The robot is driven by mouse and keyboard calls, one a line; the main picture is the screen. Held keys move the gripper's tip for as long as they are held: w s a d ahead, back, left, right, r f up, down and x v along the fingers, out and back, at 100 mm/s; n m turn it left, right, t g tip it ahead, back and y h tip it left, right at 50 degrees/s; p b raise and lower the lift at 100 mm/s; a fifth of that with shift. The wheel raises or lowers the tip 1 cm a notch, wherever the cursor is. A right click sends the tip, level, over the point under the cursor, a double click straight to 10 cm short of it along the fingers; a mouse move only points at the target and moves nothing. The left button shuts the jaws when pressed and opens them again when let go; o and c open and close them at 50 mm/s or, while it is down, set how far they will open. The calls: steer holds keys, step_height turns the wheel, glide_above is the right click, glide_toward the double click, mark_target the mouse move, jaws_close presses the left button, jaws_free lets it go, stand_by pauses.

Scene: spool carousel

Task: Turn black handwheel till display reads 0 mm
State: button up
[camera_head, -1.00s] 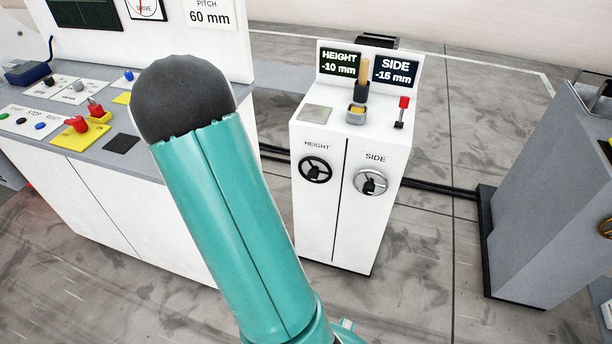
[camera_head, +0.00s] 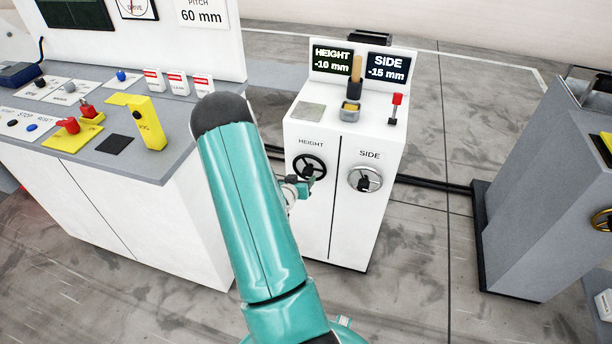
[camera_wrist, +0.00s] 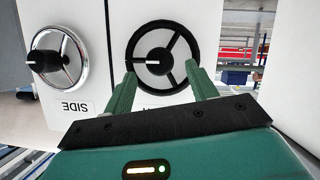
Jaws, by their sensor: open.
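The black handwheel (camera_head: 309,168) is on the front of the white cabinet under the label HEIGHT. The HEIGHT display (camera_head: 332,60) reads -10 mm. My gripper (camera_head: 302,186) is just in front of the wheel's lower left part, partly hidden by my teal arm. In the wrist view the black handwheel (camera_wrist: 173,38) lies ahead, its spokes and central knob clear. My open gripper (camera_wrist: 161,72) has one green finger on each side of the wheel's near rim. Nothing is visibly held, and I cannot tell whether the fingers touch the rim.
The silver SIDE handwheel (camera_head: 367,179) sits close to the right; its display (camera_head: 387,67) reads -15 mm. A red-topped lever (camera_head: 395,107) stands on the cabinet top. A control desk (camera_head: 115,215) is at left, a grey cabinet (camera_head: 540,190) at right.

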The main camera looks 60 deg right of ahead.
mark_target(306, 176)
steer(key=shift+x, duration=2.35)
steer(key=c, duration=1)
